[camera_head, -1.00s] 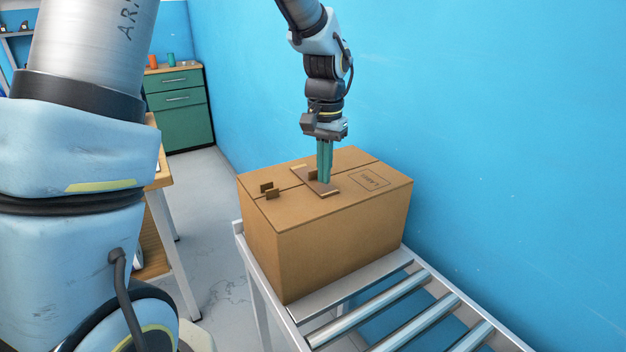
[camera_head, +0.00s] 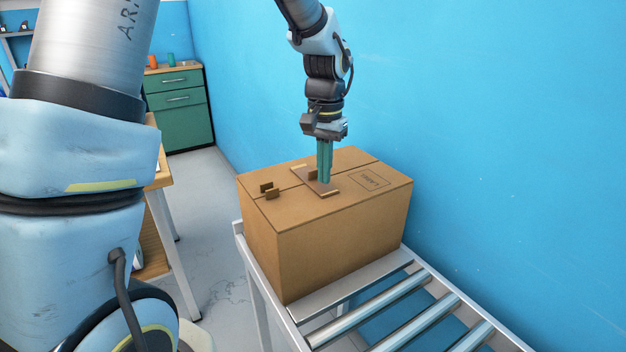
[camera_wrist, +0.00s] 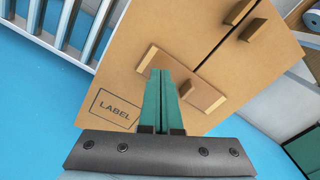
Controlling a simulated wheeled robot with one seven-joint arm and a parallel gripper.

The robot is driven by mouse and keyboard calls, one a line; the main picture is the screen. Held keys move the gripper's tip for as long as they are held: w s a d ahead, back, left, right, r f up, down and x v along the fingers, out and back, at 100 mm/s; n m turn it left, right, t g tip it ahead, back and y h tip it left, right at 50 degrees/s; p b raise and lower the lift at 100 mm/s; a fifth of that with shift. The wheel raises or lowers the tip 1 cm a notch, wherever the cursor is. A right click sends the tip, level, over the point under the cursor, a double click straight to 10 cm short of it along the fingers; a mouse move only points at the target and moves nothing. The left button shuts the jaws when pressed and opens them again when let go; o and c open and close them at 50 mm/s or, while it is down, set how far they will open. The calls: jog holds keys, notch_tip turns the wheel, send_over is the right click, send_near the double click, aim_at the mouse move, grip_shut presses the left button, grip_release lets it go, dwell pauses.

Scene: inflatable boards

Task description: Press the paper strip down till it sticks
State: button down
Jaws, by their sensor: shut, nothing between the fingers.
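The paper strip (camera_head: 327,190) is a flat brown piece lying across the seam on top of the cardboard box (camera_head: 335,241). A small upright tab stands on the strip beside my fingers. In the wrist view the strip (camera_wrist: 206,97) runs slantwise across the seam, with the tab near its middle. My gripper (camera_head: 325,181) points straight down with its green fingers together and empty. The fingertips are over the strip, next to the tab; whether they touch it I cannot tell. In the wrist view the fingers hide part of the strip.
Two small upright brown tabs (camera_head: 268,190) stand on the box's left part. A printed label outline (camera_head: 370,181) is on its right part. The box sits on a roller conveyor (camera_head: 392,303) close to the blue wall (camera_head: 480,120). A table (camera_head: 163,180) stands at left.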

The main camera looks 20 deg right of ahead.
jog(key=shift+f+b, duration=0.5)
jog(key=shift+f, duration=0.4)
jog(key=shift+r, duration=0.1)
dwell(0.6)
notch_tip(320, 180, up, 6)
jog(key=p, duration=0.5)
dwell(0.4)
